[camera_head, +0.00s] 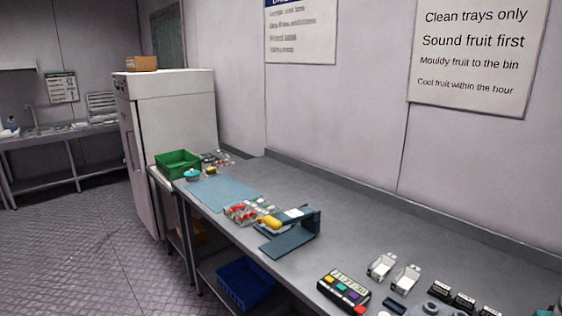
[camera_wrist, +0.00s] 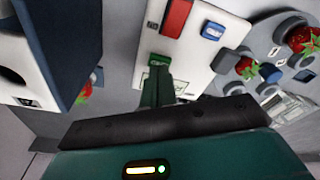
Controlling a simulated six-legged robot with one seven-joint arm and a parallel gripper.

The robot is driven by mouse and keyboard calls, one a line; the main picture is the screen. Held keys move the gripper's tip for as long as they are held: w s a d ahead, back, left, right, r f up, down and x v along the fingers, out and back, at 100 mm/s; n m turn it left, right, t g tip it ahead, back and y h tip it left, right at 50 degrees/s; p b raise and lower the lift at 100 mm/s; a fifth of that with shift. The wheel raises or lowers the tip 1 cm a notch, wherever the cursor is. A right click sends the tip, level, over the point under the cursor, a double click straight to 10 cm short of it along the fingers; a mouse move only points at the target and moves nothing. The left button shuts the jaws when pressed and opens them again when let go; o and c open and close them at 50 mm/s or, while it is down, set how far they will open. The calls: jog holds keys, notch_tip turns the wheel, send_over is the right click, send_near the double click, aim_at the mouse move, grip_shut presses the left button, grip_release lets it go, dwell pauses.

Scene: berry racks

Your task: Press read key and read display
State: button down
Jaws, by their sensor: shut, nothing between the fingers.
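In the wrist view, my gripper (camera_wrist: 159,74) is shut and empty, its dark green fingers over a white panel (camera_wrist: 190,60). Just past the fingertips is a small green key-like patch (camera_wrist: 158,59); I cannot tell whether they touch it. The panel also carries a red block (camera_wrist: 176,16) and a blue button (camera_wrist: 213,30). The fingers partly hide a pale patch beside them, and I can read no display there. My gripper does not show in the head view.
In the wrist view, a grey round holder (camera_wrist: 283,48) with strawberries is at right, and a large blue-and-white body (camera_wrist: 60,40) is at left. In the head view, a blue stand (camera_head: 290,240), white clips (camera_head: 382,266) and a green crate (camera_head: 178,163) occupy the bench (camera_head: 350,220).

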jog(key=shift+f, duration=0.7)
notch_tip(320, 180, up, 8)
dwell(1.2)
jog(key=w+a+r+n+t+h, duration=0.1)
jog(key=a+r, duration=0.2)
jog(key=a, duration=0.9)
jog(key=w+a+r+n+h, duration=0.15)
jog(key=a+r, duration=0.25)
jog(key=a, duration=0.7)
jog(key=s+a+t+y, duration=0.1)
jog(key=s+a, duration=0.4)
jog(key=a, duration=0.4)
jog(key=s+a+n+t+y, duration=0.1)
jog(key=s+a+t+y, duration=0.1)
jog(key=s+a, duration=0.3)
jog(key=a, duration=0.4)
jog(key=shift+a+f, duration=0.2)
jog(key=shift+f, duration=0.2)
